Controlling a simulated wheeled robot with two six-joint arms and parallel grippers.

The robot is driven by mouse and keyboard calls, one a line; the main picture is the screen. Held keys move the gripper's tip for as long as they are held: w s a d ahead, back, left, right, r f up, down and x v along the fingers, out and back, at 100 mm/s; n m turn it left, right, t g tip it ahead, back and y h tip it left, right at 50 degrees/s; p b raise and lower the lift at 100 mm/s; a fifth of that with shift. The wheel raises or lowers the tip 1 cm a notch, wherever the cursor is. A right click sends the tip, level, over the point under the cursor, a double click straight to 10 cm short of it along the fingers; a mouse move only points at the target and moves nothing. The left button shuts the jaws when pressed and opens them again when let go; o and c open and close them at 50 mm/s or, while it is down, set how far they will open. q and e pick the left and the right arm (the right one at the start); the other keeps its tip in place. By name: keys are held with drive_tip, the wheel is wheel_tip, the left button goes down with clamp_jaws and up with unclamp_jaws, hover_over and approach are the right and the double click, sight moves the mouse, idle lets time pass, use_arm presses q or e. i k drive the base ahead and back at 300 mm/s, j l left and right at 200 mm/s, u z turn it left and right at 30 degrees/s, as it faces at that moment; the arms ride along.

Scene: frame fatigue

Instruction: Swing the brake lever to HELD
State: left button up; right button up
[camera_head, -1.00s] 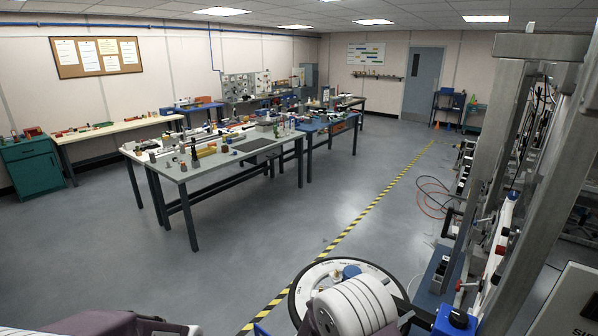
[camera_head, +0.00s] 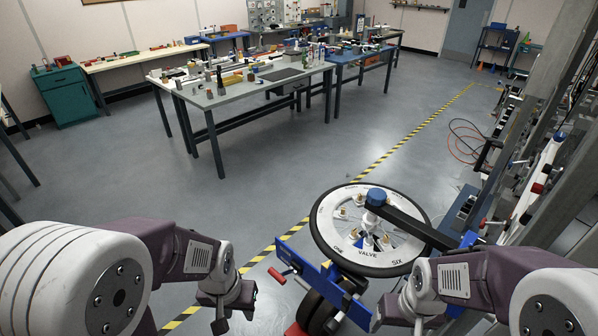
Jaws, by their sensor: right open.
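A lever with a red grip (camera_head: 278,276) stands out to the left from a blue bar (camera_head: 312,268) in front of a wheel; it looks like the brake lever. No HELD mark can be read. The wheel (camera_head: 362,252) has a black tyre and a white face lettered ONE, VALVE and SIX. My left gripper (camera_head: 235,319) is at the lower left, apart from the lever, with its fingers spread and empty. My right gripper (camera_head: 397,326) is at the bottom, right of the blue bar and below the wheel. It is open, with its fingertips partly cut off by the frame edge.
A dark arm with a blue cap (camera_head: 376,197) reaches over the wheel. A metal frame with red and black handles (camera_head: 538,188) stands at the right. A grey workbench (camera_head: 240,92) with small items stands further back. The floor left of the yellow-black stripe (camera_head: 390,155) is clear.

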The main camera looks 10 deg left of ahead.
sight(278, 277)
drive_tip(key=i+j, duration=0.2)
drive_tip(key=j, duration=0.15)
drive_tip(key=i+j+z, duration=0.1)
drive_tip(key=j, duration=0.3)
drive_tip(key=i+j, duration=0.2)
drive_tip(key=j, duration=0.15)
